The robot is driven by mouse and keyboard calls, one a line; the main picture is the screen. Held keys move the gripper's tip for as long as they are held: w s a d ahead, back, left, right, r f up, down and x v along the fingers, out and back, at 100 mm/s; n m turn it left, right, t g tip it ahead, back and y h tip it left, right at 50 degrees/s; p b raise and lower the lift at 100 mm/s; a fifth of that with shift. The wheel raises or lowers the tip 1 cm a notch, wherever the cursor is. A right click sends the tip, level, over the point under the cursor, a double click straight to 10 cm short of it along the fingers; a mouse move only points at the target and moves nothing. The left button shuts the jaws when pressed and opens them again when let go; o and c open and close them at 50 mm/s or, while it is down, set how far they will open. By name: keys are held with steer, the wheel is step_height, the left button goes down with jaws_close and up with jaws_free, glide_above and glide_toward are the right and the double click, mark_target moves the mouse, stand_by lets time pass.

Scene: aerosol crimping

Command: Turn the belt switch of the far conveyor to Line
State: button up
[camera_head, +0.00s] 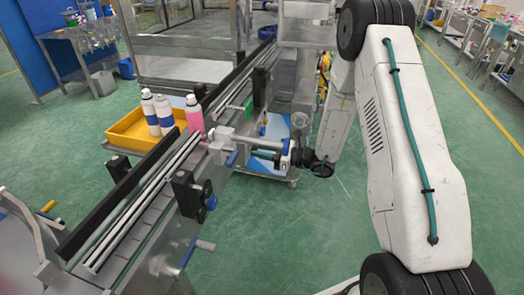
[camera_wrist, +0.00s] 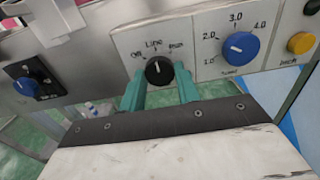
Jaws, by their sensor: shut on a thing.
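In the wrist view a black rotary belt switch (camera_wrist: 159,70) sits on a light grey panel with the labels Off, Line and a third one that is hard to read. Its white mark points up, about at Line. My gripper (camera_wrist: 161,76) has its teal fingers on either side of the knob and is shut on it. In the head view my arm reaches down beside the conveyor (camera_head: 122,222); the switch and fingertips cannot be made out there.
A blue speed dial (camera_wrist: 240,47) and a yellow jack button (camera_wrist: 301,43) are right of the switch; another blue knob (camera_wrist: 26,86) is at left. Green floor is open at right.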

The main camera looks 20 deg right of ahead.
stand_by(0.3)
steer(key=o, duration=1)
steer(key=shift+s+d, duration=0.1)
steer(key=v, duration=0.7)
steer(key=shift+s+d, duration=0.2)
steer(key=shift+s, duration=0.05)
